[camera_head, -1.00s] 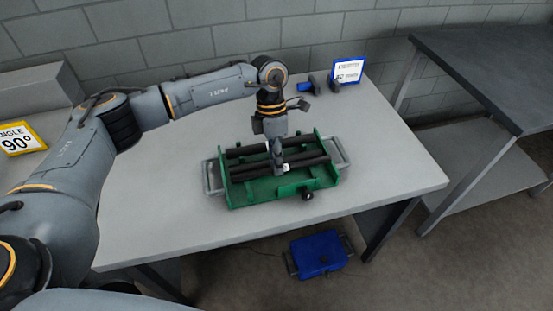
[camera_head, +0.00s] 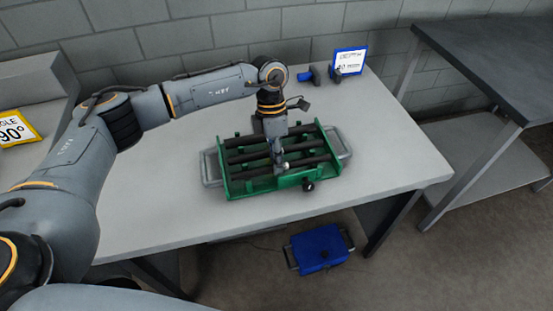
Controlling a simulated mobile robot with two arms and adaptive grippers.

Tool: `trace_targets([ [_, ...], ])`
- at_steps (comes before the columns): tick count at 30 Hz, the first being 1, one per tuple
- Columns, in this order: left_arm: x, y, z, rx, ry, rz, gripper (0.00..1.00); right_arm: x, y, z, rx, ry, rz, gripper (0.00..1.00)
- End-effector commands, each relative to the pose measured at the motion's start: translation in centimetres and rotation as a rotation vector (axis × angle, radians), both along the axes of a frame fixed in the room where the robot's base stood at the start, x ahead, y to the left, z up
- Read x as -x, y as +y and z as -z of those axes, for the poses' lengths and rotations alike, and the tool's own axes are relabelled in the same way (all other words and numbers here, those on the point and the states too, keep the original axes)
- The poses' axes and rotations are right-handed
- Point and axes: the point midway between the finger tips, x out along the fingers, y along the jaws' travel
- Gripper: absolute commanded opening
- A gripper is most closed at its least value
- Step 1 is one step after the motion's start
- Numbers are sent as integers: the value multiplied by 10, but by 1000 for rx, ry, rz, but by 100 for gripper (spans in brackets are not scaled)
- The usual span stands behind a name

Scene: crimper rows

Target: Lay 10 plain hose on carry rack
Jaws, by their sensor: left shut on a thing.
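The green carry rack (camera_head: 247,190) stands on the grey table, with a grey handle at each end. Black plain hoses lie across it from left to right: one at the back (camera_head: 242,142), one in the middle (camera_head: 244,156) and one at the front (camera_head: 246,172). My left gripper (camera_head: 278,167) points down over the middle of the rack and is shut on the front plain hose, which is level at rack height. Its fingers cover part of the hoses. Whether the held hose touches the rack is unclear. My right gripper is out of view.
A blue-framed sign (camera_head: 350,61) and small blue and dark items (camera_head: 313,75) stand at the table's back right. A yellow-framed angle sign (camera_head: 15,129) is at far left. A blue case (camera_head: 319,247) lies on the floor. The table is clear around the rack.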

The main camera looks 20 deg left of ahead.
Motion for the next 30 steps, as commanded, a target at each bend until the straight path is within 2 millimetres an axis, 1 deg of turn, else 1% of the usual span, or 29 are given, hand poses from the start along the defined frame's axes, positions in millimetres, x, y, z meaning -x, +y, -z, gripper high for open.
trace_targets([
  [28,0,0,2,1,-1,0,0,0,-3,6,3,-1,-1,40],
  [29,0,0,2,1,-1,0,19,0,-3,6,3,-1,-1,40],
  [30,0,0,2,1,-1,0,27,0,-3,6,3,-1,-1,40],
])
